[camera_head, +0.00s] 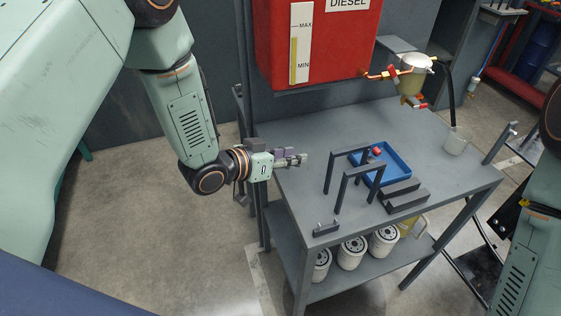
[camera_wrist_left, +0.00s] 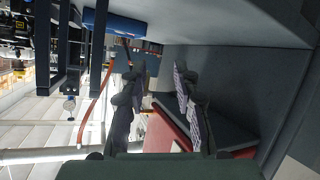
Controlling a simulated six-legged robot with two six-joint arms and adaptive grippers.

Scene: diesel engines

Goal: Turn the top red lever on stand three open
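A red diesel tank (camera_head: 318,40) stands above the grey table. From its lower right a pipe with a red-handled valve, the upper red lever (camera_head: 368,73), leads to a yellowish filter bowl (camera_head: 411,80). A lower red lever (camera_head: 416,105) sits under the bowl. My left gripper (camera_head: 304,159) is over the table's left edge, below and left of the upper lever and well apart from it. In the left wrist view its fingers (camera_wrist_left: 160,84) are spread with nothing between them. I cannot make out the levers there. My right gripper is out of view.
On the table (camera_head: 270,132) are a blue tray (camera_head: 398,166) with a red-topped item, dark bracket frames (camera_head: 343,190), dark blocks (camera_head: 404,195) and a cup (camera_head: 455,142) under a black hose. Several white filters (camera_head: 351,253) stand on the lower shelf. The table's back middle is clear.

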